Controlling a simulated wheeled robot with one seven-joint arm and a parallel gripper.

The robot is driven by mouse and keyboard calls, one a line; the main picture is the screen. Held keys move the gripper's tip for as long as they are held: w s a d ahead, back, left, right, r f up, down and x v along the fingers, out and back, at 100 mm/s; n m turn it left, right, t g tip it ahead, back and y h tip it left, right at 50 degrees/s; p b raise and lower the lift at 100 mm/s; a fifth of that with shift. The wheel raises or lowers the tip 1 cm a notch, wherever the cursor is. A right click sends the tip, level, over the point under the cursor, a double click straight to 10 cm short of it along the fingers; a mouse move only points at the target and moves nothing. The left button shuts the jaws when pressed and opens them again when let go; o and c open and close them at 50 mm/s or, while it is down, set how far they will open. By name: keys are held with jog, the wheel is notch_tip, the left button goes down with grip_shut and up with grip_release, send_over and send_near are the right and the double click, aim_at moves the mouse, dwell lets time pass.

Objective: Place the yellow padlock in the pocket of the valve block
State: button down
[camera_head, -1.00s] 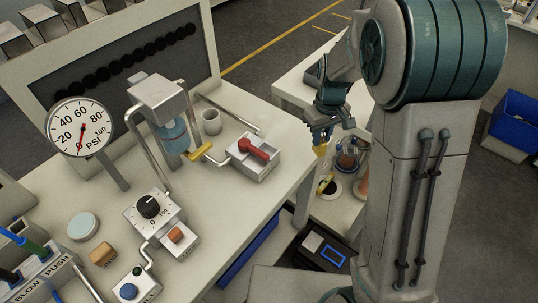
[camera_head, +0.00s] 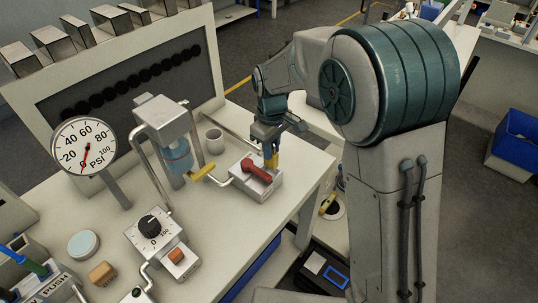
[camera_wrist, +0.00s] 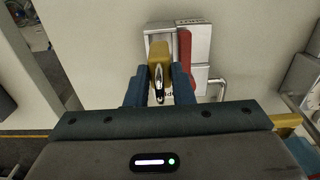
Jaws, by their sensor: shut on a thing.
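My gripper (camera_head: 271,147) is shut on the yellow padlock (camera_head: 271,160), its body pointing down below the fingers. In the wrist view the padlock (camera_wrist: 159,52) shows between the blue fingers (camera_wrist: 159,82), which hold its metal shackle. The valve block (camera_head: 266,192) is a light grey box with a red lever handle (camera_head: 256,170) on top. The padlock is over the block's far right part, beside the lever. In the wrist view the block (camera_wrist: 200,42) lies below, with the padlock over its left part. The padlock covers the pocket area; I cannot tell whether it touches or enters it.
A bent pipe joins the block to a yellow-handled valve (camera_head: 201,172) and a blue filter unit (camera_head: 178,155). A grey cup (camera_head: 214,141) stands behind the block. The table's right edge is close to the block. A pressure gauge (camera_head: 84,146) stands left.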

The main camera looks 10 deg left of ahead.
aim_at(273, 163)
jog(key=shift+a+f, duration=0.15)
jog(key=shift+a, duration=0.1)
jog(key=shift+f+p, duration=0.45)
jog(key=shift+f, duration=1.55)
jog(key=shift+f, duration=0.15)
jog(key=c, duration=1.3)
grip_release()
jog(key=shift+w, duration=0.15)
jog(key=shift+o, duration=0.2)
